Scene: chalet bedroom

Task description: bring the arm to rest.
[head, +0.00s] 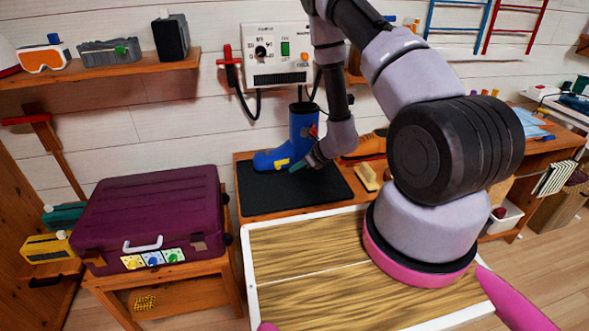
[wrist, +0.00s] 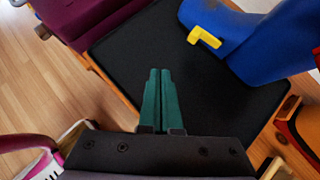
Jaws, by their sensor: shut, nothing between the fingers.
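My gripper (head: 300,167) is shut and empty. In the head view it hangs just in front of the blue boot, over the black mat (head: 325,197). In the wrist view its green fingers (wrist: 158,98) lie side by side above the mat (wrist: 120,52). My arm reaches from the right over the wooden-topped surface and bends down to the mat. The blue boot (head: 302,130) with a yellow buckle stands upright on the mat; it also shows in the wrist view (wrist: 245,45).
A purple suitcase (head: 150,212) stands on a wooden stand at left. A white control panel (head: 277,55) with a red handle hangs on the wall behind the boot. A shelf (head: 110,68) holds goggles and boxes. A brush (head: 367,178) lies right of the mat.

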